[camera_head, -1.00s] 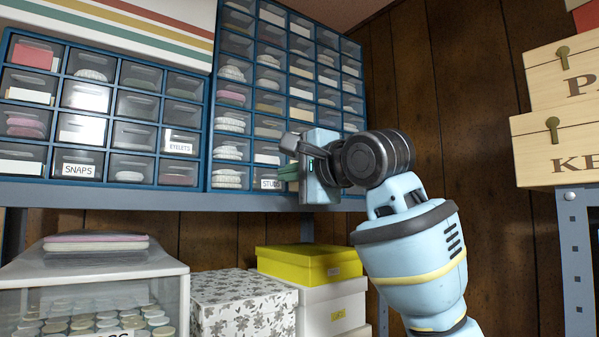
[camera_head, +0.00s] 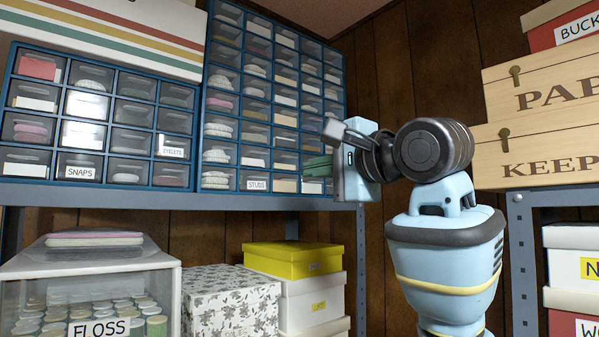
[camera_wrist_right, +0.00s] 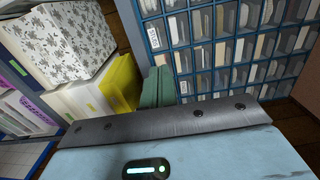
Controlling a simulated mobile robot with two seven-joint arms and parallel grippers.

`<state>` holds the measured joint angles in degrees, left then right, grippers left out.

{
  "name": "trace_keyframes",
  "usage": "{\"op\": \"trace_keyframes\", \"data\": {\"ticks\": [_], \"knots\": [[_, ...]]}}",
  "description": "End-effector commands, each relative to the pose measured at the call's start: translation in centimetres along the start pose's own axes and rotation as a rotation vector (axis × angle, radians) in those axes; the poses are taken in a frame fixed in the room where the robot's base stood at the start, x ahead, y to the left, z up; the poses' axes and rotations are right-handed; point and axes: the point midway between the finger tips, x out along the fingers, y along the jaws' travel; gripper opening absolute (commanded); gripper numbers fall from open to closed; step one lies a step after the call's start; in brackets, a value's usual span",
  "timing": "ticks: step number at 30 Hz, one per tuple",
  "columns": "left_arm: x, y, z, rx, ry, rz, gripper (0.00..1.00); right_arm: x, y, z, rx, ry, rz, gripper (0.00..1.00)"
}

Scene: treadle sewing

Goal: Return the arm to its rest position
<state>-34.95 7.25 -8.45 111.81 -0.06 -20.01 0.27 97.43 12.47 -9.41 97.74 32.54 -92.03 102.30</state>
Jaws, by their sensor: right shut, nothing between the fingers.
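My right arm (camera_head: 445,255) rises at the right of the head view, light blue with a yellow band. Its right gripper (camera_head: 312,166) points left, in front of the tall drawer cabinet's lower right part. The green fingers are shut with nothing between them. They also show in the right wrist view (camera_wrist_right: 158,86), close together, with the drawer cabinet and boxes beyond. No drawer or object hangs from the gripper. I cannot tell the exact gap between fingertips and drawers. My left gripper is not in view.
The tall drawer cabinet (camera_head: 262,110) and the short drawer cabinet (camera_head: 95,120) stand on a grey shelf (camera_head: 130,196). Below are a floss case (camera_head: 85,280), a floral box (camera_head: 232,300) and a yellow-lidded box (camera_head: 293,260). Wooden boxes (camera_head: 545,90) stand at right. Wood panelling lies behind.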

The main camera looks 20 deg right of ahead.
Motion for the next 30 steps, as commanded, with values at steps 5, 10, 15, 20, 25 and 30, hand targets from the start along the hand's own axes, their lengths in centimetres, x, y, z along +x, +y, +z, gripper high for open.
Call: {"op": "trace_keyframes", "data": {"ticks": [5, 10, 15, 20, 25, 30], "knots": [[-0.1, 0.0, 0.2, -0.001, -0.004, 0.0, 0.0, -1.1, 0.1, 0.0, 0.0, 0.0, 0.002, 0.0], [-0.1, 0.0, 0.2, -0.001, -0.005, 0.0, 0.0, -1.3, 0.1, 0.0, 0.001, 0.0, 0.002, 0.0], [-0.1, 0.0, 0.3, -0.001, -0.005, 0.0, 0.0, -1.3, 0.1, 0.0, 0.0, 0.0, 0.001, 0.0], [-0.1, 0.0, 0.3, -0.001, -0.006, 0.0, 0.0, 0.2, 1.9, -0.5, -0.016, 0.003, 0.018, 0.0], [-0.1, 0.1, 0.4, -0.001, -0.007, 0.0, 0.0, 4.6, 8.9, -2.0, -0.09, 0.011, 0.071, 0.0], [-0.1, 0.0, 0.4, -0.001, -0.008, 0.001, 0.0, 8.4, 18.3, -3.4, -0.198, 0.02, 0.131, 0.0]]}}
